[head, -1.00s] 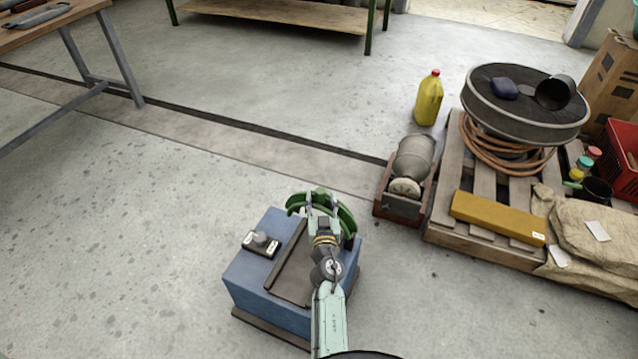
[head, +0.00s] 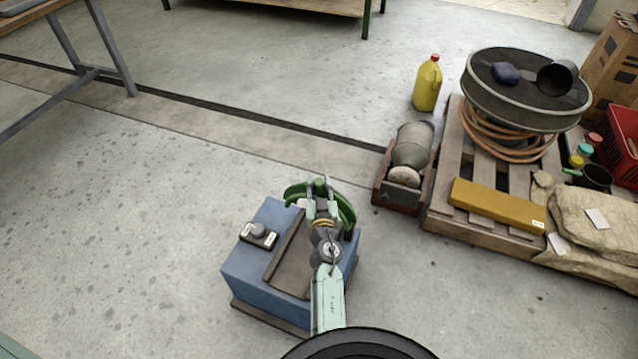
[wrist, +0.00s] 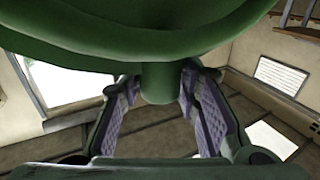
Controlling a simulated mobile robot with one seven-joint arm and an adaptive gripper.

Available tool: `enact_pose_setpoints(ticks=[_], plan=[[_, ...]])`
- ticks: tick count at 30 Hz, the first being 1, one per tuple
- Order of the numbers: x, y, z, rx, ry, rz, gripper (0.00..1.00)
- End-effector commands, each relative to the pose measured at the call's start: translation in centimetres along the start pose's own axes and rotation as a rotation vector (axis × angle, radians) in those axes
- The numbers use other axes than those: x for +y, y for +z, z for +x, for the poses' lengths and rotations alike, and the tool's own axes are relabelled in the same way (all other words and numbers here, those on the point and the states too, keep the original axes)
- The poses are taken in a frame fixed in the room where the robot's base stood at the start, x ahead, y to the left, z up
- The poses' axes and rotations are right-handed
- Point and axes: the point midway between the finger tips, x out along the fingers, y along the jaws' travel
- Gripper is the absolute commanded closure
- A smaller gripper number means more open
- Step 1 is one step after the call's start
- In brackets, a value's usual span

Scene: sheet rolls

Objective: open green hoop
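The green hoop (head: 346,208) is a curved band at the back right of a blue box-shaped machine (head: 250,277) on the floor. A short green knob stands at its top. My gripper (head: 320,187) is at this knob, above the machine. In the wrist view the hoop (wrist: 150,35) fills the top, and its round stem (wrist: 158,84) comes down between the two padded fingers (wrist: 160,90). The fingertips sit against both sides of the stem, so the gripper looks shut on it. My arm hides part of the hoop and the machine's right side.
A small control box (head: 258,235) sits on the machine's left. The floor left of the machine is clear.

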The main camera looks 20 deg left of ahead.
Motion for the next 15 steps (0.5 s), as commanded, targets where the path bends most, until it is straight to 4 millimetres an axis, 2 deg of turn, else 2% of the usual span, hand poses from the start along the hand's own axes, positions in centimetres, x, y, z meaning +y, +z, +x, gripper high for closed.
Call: enact_pose_setpoints(ticks=[2, 12, 15], plan=[[0.0, 0.0, 0.0, 0.0, 0.0, 0.0, 0.77], [0.01, -0.01, 0.01, 0.0, 0.0, 0.0, 1.0], [0.01, -0.02, 0.02, 0.0, 0.0, 0.0, 1.0]])
